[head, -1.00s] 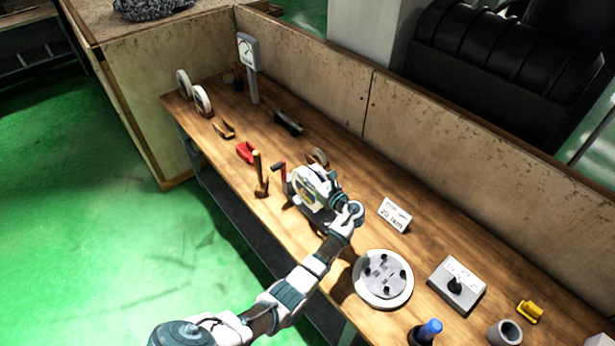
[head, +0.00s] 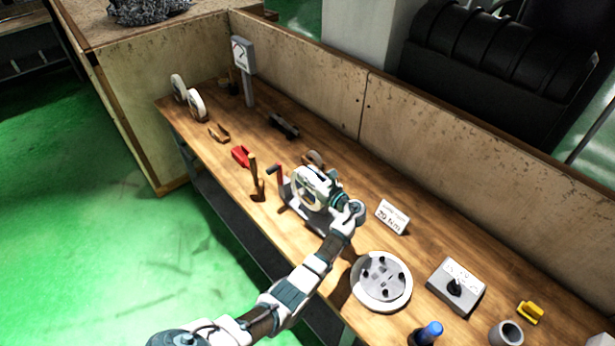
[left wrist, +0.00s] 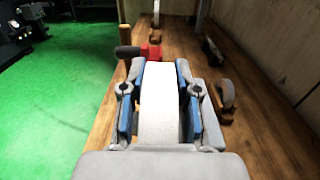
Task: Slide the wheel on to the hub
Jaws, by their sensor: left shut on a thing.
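My left gripper (head: 316,190) is over the middle of the bench and shut on a pale wheel. In the left wrist view the wheel (left wrist: 159,105) stands edge-on between the blue-lined fingers (left wrist: 160,108). In the head view the gripper covers most of it. A grey stand (head: 312,220) with a red-and-black crank (head: 278,174) is right at the gripper. Whether a hub sits there, and whether the wheel is around or only beside it, is hidden.
A round white disc (head: 358,293) with black pegs lies right of the gripper. A 20 Nm sign (head: 392,217), a grey box (head: 457,286) and a blue-topped bottle (head: 431,331) are on the right. Two pale wheels (head: 196,105) stand far left. A back panel (head: 440,140) bounds the bench.

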